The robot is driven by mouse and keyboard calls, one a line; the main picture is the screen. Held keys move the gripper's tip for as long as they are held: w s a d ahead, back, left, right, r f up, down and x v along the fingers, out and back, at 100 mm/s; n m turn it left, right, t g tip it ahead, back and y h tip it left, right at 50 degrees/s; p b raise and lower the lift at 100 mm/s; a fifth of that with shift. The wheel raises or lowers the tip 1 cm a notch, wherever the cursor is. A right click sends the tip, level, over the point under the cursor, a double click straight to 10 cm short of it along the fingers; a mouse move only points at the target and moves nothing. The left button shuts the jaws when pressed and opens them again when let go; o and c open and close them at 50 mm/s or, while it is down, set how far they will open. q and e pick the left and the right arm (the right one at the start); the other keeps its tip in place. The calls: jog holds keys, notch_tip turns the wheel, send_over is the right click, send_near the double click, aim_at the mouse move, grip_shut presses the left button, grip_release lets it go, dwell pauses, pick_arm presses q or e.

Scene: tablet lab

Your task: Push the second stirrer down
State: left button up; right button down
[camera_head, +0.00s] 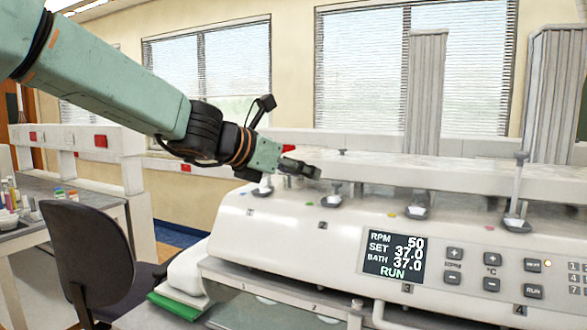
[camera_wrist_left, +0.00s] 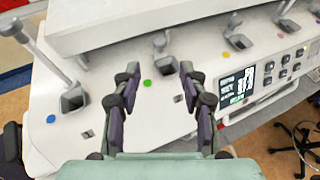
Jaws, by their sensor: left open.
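The white machine (camera_head: 300,215) carries a row of stirrers with dark knobs in grey sockets. The second stirrer (camera_head: 334,191) stands by the number 2 and a green dot; its knob sits low, close above its socket. In the left wrist view the second stirrer (camera_wrist_left: 161,48) shows just beyond the fingertips, between their lines. My left gripper (camera_head: 305,170) is open and empty, just up and left of that stirrer in the head view; it also shows in the left wrist view (camera_wrist_left: 158,74). I see no contact. My right gripper is out of view.
The first stirrer (camera_wrist_left: 52,62) has a long rod showing, left of my fingers. The third stirrer (camera_head: 418,200) is low; the fourth (camera_head: 518,185) stands tall. A white beam (camera_head: 440,175) runs behind the row. A dark chair (camera_head: 95,255) is at left.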

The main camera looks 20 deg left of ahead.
pick_arm(q)
jog(key=shift+s+a+r, duration=0.25)
jog(key=shift+s, duration=0.2)
jog(key=shift+s, duration=0.15)
jog(key=shift+f, duration=0.1)
